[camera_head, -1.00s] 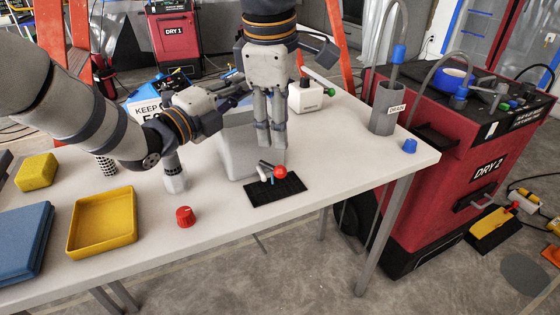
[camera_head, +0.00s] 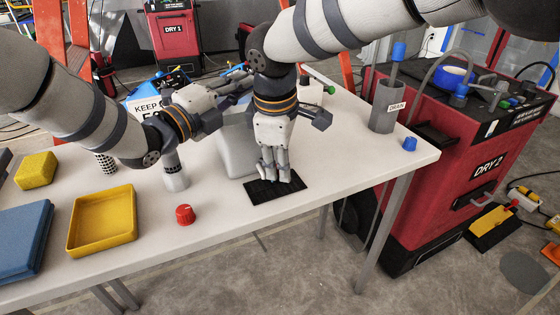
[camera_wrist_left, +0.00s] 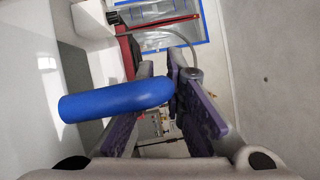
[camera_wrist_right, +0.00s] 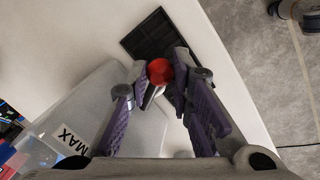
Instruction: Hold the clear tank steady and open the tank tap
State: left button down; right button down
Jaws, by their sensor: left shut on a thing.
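The clear tank (camera_head: 235,150) stands on the table, pale and see-through, partly hidden by my right gripper. Its side with a MAX label shows in the right wrist view (camera_wrist_right: 125,120). My left gripper (camera_head: 240,90) is behind the tank's top; in its wrist view it is shut on a rounded blue bar (camera_wrist_left: 110,98). My right gripper (camera_head: 276,180) points down in front of the tank. In the right wrist view, the tap's red knob (camera_wrist_right: 160,70) lies between its fingertips, which look apart around it; contact is unclear. The rest of the tap is mostly hidden.
A black grid mat (camera_head: 259,192) lies below the right gripper. A grey DRAIN cup (camera_head: 384,112) stands near the right end.

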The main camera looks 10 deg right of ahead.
pick_arm(q)
jog(key=shift+s+f, duration=0.1)
pick_arm(e)
jog(key=shift+w+d+n, duration=0.2)
jog(key=shift+w+n, duration=0.05)
jog(key=shift+n, duration=0.55)
jog(key=c, duration=1.4)
grip_release()
notch_tip(320, 180, up, 12)
jog(key=s, duration=0.2)
jog(key=shift+a, duration=0.3)
jog(key=shift+s, duration=0.1)
pick_arm(q)
jog(key=c, duration=1.6)
grip_release()
